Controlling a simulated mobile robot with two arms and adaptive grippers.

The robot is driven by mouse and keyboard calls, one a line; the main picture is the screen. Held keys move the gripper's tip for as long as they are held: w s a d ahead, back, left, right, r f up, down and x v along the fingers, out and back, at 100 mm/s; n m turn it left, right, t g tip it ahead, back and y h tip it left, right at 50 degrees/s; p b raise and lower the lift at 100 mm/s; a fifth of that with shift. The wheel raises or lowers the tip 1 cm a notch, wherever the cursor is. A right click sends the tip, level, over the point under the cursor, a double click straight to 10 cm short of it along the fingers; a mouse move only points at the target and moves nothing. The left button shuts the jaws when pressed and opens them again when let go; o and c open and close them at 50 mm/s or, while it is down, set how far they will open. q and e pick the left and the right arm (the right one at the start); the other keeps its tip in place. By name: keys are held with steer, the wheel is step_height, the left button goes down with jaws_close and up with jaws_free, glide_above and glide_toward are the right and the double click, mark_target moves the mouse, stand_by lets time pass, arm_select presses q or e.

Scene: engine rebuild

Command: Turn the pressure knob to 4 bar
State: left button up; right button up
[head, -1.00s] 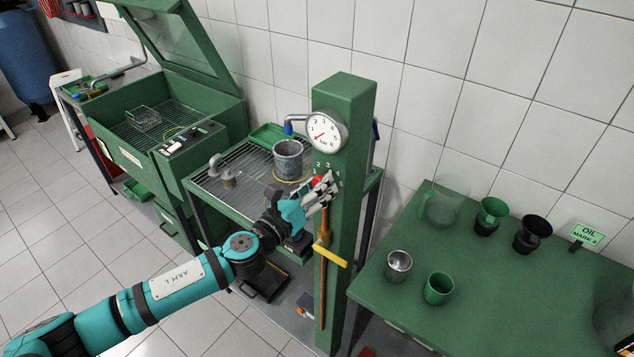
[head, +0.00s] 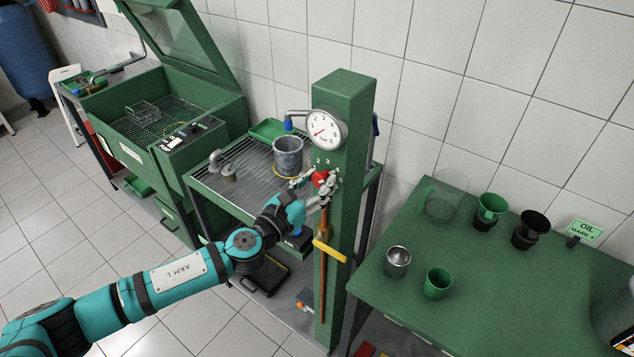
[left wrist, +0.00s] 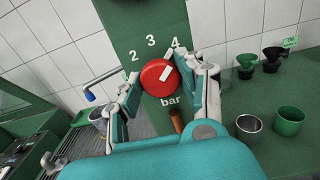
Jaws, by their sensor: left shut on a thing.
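The red pressure knob (head: 321,178) sits on the front of the green post (head: 343,100). In the left wrist view the knob (left wrist: 158,82) carries a white pointer mark slanting up and right, roughly toward the 4. The numbers 2, 3 and 4 show above it and "bar" below. My left gripper (head: 322,184) has its fingers on both sides of the knob; in the wrist view its fingers (left wrist: 162,80) flank the red disc. The round white gauge (head: 326,128) is above the knob, its red needle pointing lower left. My right gripper is out of view.
A brown rod with a yellow bar (head: 330,251) runs down the post below the knob. A green table (head: 480,318) with cups and funnels is at right. A grated bench (head: 215,188) holding a grey pot (head: 288,157) is left of the post.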

arm_select(q)
steer(key=shift+f, duration=0.15)
steer(key=o, duration=1.2)
steer(key=shift+c, duration=0.2)
steer(key=v, duration=1.2)
